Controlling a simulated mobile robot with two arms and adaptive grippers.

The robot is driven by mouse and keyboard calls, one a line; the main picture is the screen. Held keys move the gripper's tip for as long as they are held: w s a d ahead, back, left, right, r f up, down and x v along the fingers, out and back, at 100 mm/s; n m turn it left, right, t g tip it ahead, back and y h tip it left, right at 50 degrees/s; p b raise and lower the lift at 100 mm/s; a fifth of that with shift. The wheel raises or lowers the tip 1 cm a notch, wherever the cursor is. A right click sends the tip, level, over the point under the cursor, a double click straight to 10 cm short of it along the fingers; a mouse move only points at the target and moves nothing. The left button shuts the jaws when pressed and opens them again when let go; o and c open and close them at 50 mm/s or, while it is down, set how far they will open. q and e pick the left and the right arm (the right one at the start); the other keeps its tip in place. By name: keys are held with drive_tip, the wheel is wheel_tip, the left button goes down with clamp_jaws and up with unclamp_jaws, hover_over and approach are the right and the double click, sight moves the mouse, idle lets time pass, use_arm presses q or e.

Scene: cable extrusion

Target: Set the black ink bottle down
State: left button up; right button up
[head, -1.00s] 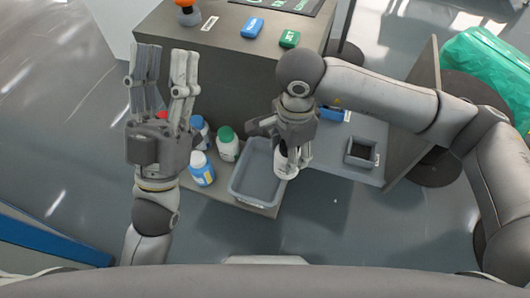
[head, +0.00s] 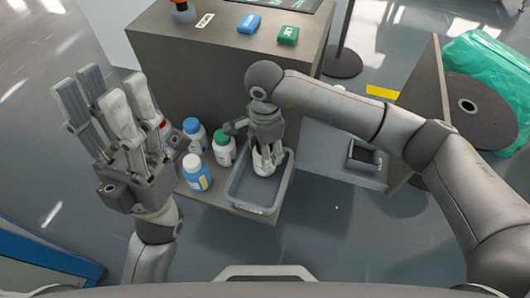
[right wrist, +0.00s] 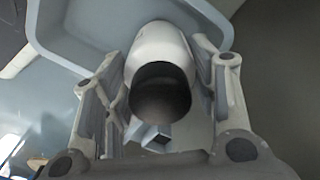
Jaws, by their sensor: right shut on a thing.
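The black ink bottle, white with a dark cap, is in my right gripper (head: 266,146). Its white body (head: 265,163) shows over the grey tray (head: 239,203) in the head view. In the right wrist view the bottle (right wrist: 163,52) sits between the fingers of my right gripper (right wrist: 160,82), its dark round top toward the camera, the tray wall (right wrist: 62,45) behind it. I cannot tell whether its base touches the tray floor. My left gripper (head: 106,100) is raised at the left, fingers spread and empty.
A red cap (head: 163,123) is partly hidden by my left gripper. A small grey box (head: 364,157) sits to the right. Blue (head: 249,24) and green (head: 288,35) blocks lie on the upper surface.

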drive_tip(key=shift+f, duration=0.6)
drive_tip(key=shift+f, duration=0.15)
drive_tip(key=o, duration=1.2)
drive_tip(key=shift+c, duration=0.2)
